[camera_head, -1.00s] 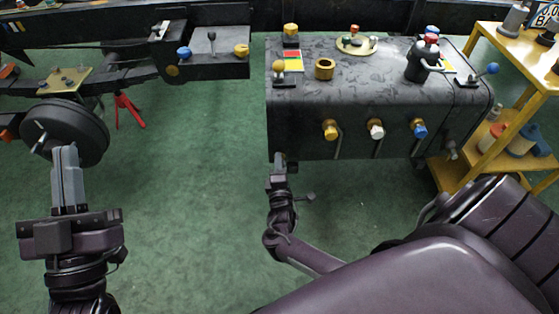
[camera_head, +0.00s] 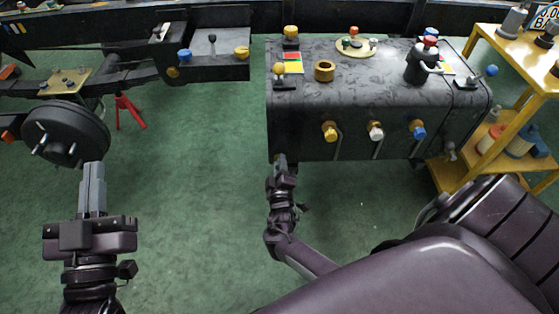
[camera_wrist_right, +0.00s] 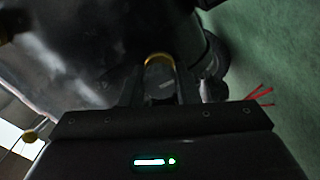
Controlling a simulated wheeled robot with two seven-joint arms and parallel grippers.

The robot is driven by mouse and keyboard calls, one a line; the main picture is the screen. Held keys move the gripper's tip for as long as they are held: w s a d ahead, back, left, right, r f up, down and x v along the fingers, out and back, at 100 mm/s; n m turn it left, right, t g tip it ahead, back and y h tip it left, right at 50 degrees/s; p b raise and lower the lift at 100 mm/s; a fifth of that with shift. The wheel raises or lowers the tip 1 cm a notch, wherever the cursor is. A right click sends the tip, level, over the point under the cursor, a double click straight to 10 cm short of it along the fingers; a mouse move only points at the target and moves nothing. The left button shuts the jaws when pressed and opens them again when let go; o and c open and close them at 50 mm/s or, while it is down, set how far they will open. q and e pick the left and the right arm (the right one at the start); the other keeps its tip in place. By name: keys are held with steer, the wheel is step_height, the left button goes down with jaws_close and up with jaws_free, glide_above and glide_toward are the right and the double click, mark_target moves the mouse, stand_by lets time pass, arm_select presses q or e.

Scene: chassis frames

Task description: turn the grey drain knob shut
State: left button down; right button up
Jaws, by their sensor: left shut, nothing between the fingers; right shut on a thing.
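The grey drain knob (camera_wrist_right: 159,80) shows in the right wrist view, with a brass-coloured ring around its far side. My right gripper (camera_wrist_right: 158,90) is shut on it, with one finger on either side. In the head view my right gripper (camera_head: 280,159) is at the lower left corner of the dark tank (camera_head: 300,110), and the knob is hidden there. My left gripper (camera_head: 93,166) is shut and empty, over the green floor near the wheel hub.
The tank front carries a yellow knob (camera_head: 330,131), a white knob (camera_head: 376,131) and a blue knob (camera_head: 418,130). The wheel hub (camera_head: 85,125) is just beyond my left gripper. A yellow shelf cart (camera_head: 470,165) stands right. The floor between my arms is clear.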

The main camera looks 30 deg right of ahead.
stand_by(0.3)
steer(key=o, duration=1)
steer(key=shift+c, duration=0.2)
arm_select(q)
steer(key=shift+f, duration=0.1)
arm_select(e)
steer(key=shift+s+a, duration=0.15)
steer(key=shift+s, duration=0.1)
arm_select(q)
step_height(320, 180, down, 15)
steer(key=s+g+y+p, duration=0.2)
steer(key=g+y, duration=0.1)
steer(key=g, duration=0.4)
steer(key=shift+d+f+g, duration=0.15)
steer(key=shift+d+g, duration=0.15)
arm_select(e)
steer(key=v, duration=0.7)
steer(key=shift+s, duration=0.1)
